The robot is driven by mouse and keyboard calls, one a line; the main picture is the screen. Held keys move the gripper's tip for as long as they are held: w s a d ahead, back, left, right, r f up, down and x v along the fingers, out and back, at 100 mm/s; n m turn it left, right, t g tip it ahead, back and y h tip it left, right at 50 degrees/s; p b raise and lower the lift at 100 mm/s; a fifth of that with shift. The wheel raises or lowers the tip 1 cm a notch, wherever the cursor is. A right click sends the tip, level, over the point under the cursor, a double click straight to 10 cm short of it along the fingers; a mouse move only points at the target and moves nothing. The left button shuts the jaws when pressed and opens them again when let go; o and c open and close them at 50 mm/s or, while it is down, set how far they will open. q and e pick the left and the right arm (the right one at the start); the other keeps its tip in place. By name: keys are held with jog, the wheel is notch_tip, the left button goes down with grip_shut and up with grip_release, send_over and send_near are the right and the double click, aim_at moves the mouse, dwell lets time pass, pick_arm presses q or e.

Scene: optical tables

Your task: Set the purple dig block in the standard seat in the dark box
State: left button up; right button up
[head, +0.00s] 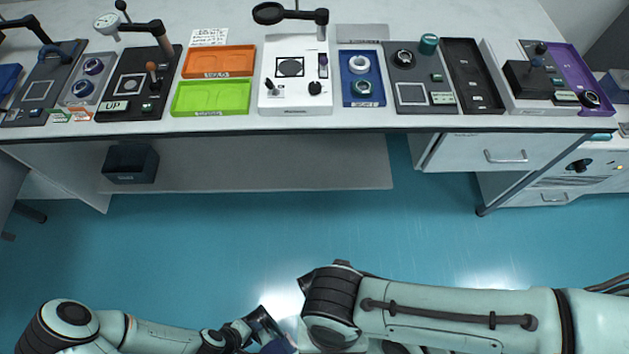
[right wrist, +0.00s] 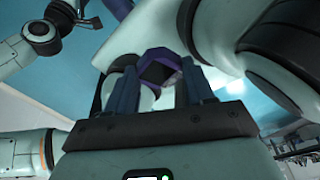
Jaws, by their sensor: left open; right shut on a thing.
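The purple dig block (right wrist: 160,68), with a dark square face, sits between the fingers of my right gripper (right wrist: 158,88) in the right wrist view. The right gripper is shut on it. In the head view that gripper is hidden at the bottom edge by my arm. My left gripper (head: 264,326) is open at the bottom of the head view, over the floor and away from the bench. A dark tray-like box (head: 473,76) lies on the bench, right of centre. A dark bin (head: 130,164) stands on the lower shelf. I cannot tell which holds the standard seat.
The white bench (head: 440,18) carries an orange tray (head: 219,61), a green tray (head: 216,97), a blue tray with rings (head: 362,77) and several device panels. A purple tray (head: 570,66) lies at the right end. Blue floor (head: 240,225) lies clear between me and the bench.

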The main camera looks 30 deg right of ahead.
jog(key=shift+s, duration=0.25)
jog(key=w+r+m+t+y, duration=0.25)
jog(key=w+m, duration=1.15)
jog(key=w, duration=0.7)
jog(key=w+d+f+m+t+h, duration=0.1)
jog(key=w+d+f+m, duration=0.3)
jog(key=w, duration=0.3)
jog(key=w+d+f+m+t+h, duration=0.1)
jog(key=w+d+f+m+h, duration=0.15)
jog(key=w+d+m, duration=0.45)
jog(key=w+d+f+m+t+h, duration=0.1)
jog(key=w+d+f+m, duration=0.15)
jog(key=w+m, duration=0.4)
pick_arm(q)
notch_tip(320, 180, up, 12)
jog(key=p, duration=1.2)
jog(key=shift+g+p, duration=0.3)
jog(key=shift+p, duration=0.1)
pick_arm(e)
notch_tip(320, 180, up, 3)
jog(key=shift+w+a+r+n, duration=0.1)
jog(key=shift+a+n, duration=0.05)
jog(key=shift+n, duration=0.7)
